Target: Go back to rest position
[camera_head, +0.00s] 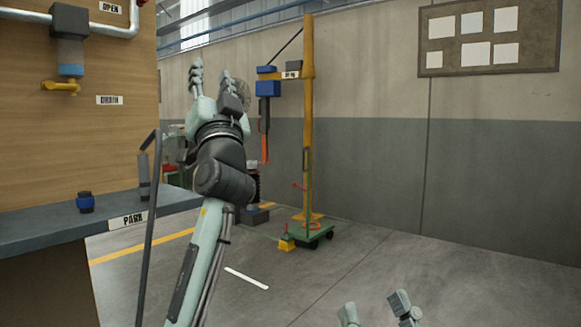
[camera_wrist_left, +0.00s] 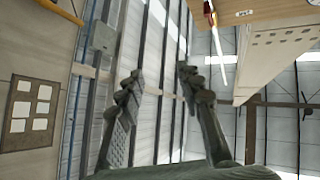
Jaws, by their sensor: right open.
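My left gripper (camera_head: 211,76) is raised high in the head view, at the end of my arm that comes up from the bottom. It stands to the right of the wooden panel, with its fingers pointing up. In the left wrist view, the two fingers of this gripper (camera_wrist_left: 160,76) are apart with nothing between them. My right gripper (camera_head: 375,304) shows only its fingertips at the bottom edge of the head view, right of centre. Its fingers are apart and I see nothing between them. The rest of the right arm is out of view.
A wooden panel (camera_head: 30,120) with pipe and yellow tap (camera_head: 60,87) stands left. A grey shelf (camera_head: 40,228) below holds a blue-black fitting (camera_head: 85,203), near a PARK label (camera_head: 128,220). A yellow post (camera_head: 307,130) on a green cart (camera_head: 310,234) stands behind. Right floor is clear.

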